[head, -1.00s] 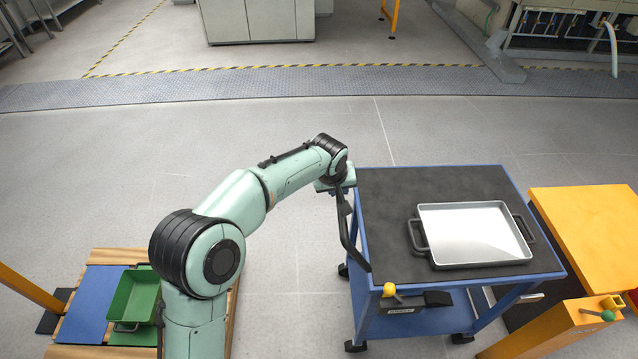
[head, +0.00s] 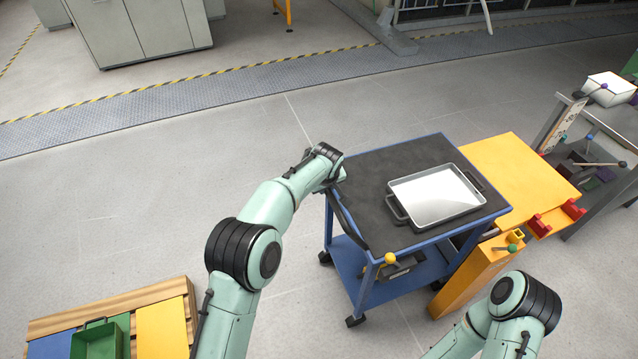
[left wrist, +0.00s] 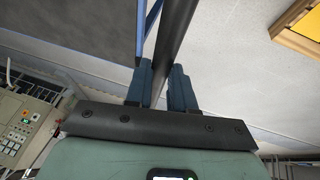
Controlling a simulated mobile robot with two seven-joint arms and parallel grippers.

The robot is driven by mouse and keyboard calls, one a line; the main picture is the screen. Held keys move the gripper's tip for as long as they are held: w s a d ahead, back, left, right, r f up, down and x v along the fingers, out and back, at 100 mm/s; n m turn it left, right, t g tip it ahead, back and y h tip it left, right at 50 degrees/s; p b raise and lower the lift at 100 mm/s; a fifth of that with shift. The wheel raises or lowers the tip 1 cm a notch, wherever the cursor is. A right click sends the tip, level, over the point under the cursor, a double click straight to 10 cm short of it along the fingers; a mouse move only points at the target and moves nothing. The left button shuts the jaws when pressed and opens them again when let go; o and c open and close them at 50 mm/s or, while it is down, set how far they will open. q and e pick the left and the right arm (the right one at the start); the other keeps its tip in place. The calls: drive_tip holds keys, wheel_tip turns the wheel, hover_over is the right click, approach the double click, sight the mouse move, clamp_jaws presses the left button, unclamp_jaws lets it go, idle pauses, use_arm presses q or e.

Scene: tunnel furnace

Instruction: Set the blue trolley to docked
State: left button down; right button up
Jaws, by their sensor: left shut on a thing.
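The blue trolley (head: 423,237) has a dark mat on top and carries a grey tray (head: 397,205). Its right side stands close against the yellow dock table (head: 505,160); I cannot tell whether they touch or are latched. A lever with a yellow ball (head: 390,258) is at the trolley's front corner. My left gripper (head: 336,180) is at the trolley's left side, shut on its dark handle bar (head: 347,220). In the left wrist view the fingers (left wrist: 160,68) close around the handle bar (left wrist: 176,32). My right arm shows at bottom right, its gripper out of view.
A yellow post (head: 475,277) with a green-ball lever (head: 513,247) stands at the dock's front. A grey bench (head: 602,165) is beyond. A wooden pallet (head: 60,322) with a green tray (head: 97,342) lies at lower left. Floor left of the trolley is clear.

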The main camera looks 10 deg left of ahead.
use_arm(q)
drive_tip(key=shift+w+d+r, duration=0.1)
drive_tip(key=shift+d+r, duration=0.1)
drive_tip(key=c, duration=1.1)
unclamp_jaws()
drive_tip(key=shift+o, duration=0.7)
drive_tip(key=shift+f, duration=0.1)
drive_tip(key=shift+r, duration=0.3)
drive_tip(key=b+v, duration=0.1)
drive_tip(key=v, duration=1.2)
use_arm(e)
drive_tip(key=shift+s+f, duration=0.45)
drive_tip(key=shift+f, duration=0.2)
use_arm(q)
drive_tip(key=shift+f, duration=0.15)
